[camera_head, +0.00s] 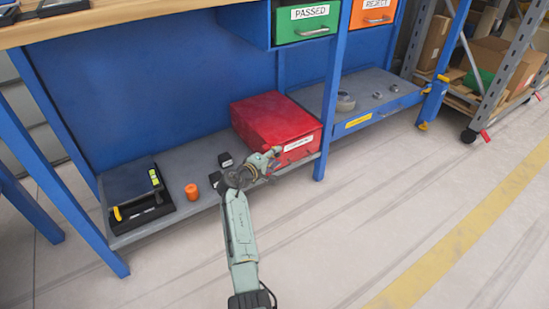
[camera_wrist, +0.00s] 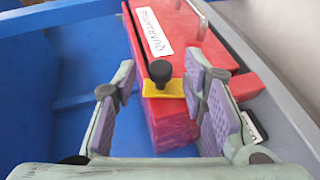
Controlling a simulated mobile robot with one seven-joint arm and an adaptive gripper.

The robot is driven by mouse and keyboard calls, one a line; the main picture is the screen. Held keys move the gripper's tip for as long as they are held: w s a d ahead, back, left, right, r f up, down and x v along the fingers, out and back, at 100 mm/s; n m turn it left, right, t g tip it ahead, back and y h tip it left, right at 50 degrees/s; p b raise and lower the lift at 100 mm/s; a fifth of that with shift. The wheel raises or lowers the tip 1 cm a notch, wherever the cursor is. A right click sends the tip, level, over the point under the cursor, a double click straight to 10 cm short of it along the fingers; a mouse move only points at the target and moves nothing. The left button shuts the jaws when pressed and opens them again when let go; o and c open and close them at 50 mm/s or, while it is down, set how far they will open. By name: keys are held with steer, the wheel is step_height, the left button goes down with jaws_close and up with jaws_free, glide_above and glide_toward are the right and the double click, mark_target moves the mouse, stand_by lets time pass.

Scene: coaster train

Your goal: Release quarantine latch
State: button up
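The red quarantine box (camera_head: 275,118) sits on the grey lower shelf of the blue bench. Its white label (camera_wrist: 153,31) reads QUARANTINE in the wrist view, partly cut by the angle. A black knob (camera_wrist: 160,70) on a yellow plate (camera_wrist: 164,89) shows at the box's front; it looks like the latch. My gripper (camera_head: 273,158) is in front of the box's front face in the head view. In the wrist view my gripper (camera_wrist: 160,78) is open, its purple-padded fingers spread either side of the knob. I cannot tell whether the pads touch it.
The grey shelf (camera_head: 170,212) holds a black tray (camera_head: 150,212), an orange cylinder (camera_head: 191,191) and small black blocks (camera_head: 225,160) left of the box. A blue bench leg (camera_head: 330,95) stands right of it. Drawers hang above. The floor in front is clear.

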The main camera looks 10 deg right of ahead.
step_height(320, 180, up, 10)
stand_by(0.5)
steer(key=shift+c, duration=0.4)
